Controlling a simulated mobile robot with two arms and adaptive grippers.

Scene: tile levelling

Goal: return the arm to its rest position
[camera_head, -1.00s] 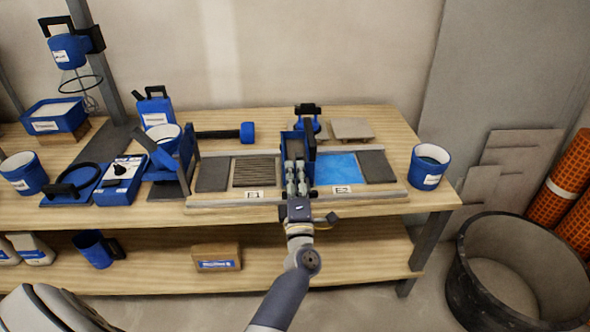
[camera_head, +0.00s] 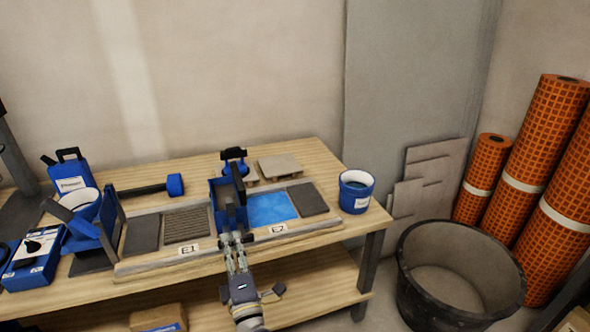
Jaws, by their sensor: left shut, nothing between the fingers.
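My left gripper (camera_head: 234,247) is at the front edge of the workbench, in the lower middle of the head view. Its fingers are together with nothing between them. They point at the lower end of a blue tool holder (camera_head: 229,207) between the two tile stations; whether they touch it I cannot tell. Station E1 (camera_head: 186,226) has grey ribbed mortar beside a dark tile (camera_head: 142,234). Station E2 (camera_head: 271,208) has a bright blue patch beside another dark tile (camera_head: 307,199). My right gripper is not in view.
A blue bucket (camera_head: 356,196) stands at the bench's right corner. A rubber mallet (camera_head: 174,185) and light tiles (camera_head: 280,166) lie behind the stations. A large black tub (camera_head: 421,312) and orange mesh rolls (camera_head: 524,180) stand on the floor at right.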

